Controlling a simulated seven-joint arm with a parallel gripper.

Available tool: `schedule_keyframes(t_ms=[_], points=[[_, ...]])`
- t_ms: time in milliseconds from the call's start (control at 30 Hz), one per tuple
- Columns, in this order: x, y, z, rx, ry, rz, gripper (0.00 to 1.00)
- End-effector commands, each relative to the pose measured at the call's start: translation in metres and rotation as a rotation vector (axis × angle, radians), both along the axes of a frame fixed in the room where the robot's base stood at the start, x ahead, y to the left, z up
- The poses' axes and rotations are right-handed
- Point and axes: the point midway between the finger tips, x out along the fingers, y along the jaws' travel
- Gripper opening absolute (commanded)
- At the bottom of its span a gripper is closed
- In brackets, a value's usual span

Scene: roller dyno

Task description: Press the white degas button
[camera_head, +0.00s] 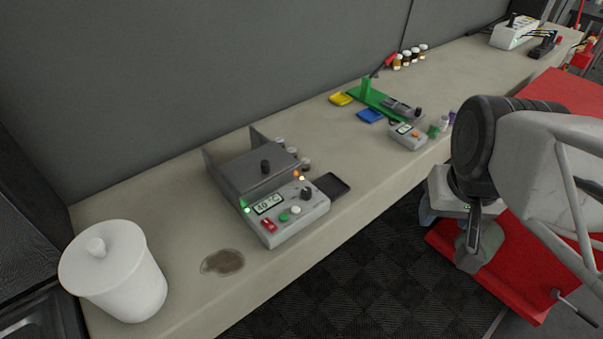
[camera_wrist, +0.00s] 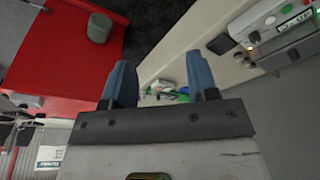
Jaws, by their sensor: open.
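The bath unit (camera_head: 285,212) is a grey box on the bench with a sloped front panel and a display reading about 40 °C. Its white button (camera_head: 295,210) sits on the panel, right of a green button (camera_head: 284,217) and below a black knob (camera_head: 307,193). The unit (camera_wrist: 275,22) also shows at the upper right of the wrist view, partly cut off. My gripper (camera_wrist: 160,78) is open and empty, its two blue fingers apart. In the head view it is at the right, well away from the unit and partly hidden by my arm.
A white lidded pot (camera_head: 115,272) and a brown stain (camera_head: 222,263) are left of the unit. A dark flat tray (camera_head: 331,186) lies at its right. A green stand (camera_head: 385,102) and small meter (camera_head: 408,136) stand farther along. A red surface (camera_head: 520,285) is at lower right.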

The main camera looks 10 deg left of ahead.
Motion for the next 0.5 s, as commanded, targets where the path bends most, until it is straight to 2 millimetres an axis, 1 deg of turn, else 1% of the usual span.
schedule_keyframes(t_ms=[167, 267, 500], points=[[0.0, 0.0, 0.0, 0.0, 0.0, 0.0, 0.54], [0.0, 0.0, 0.0, 0.0, 0.0, 0.0, 0.4], [0.0, 0.0, 0.0, 0.0, 0.0, 0.0, 0.03]])
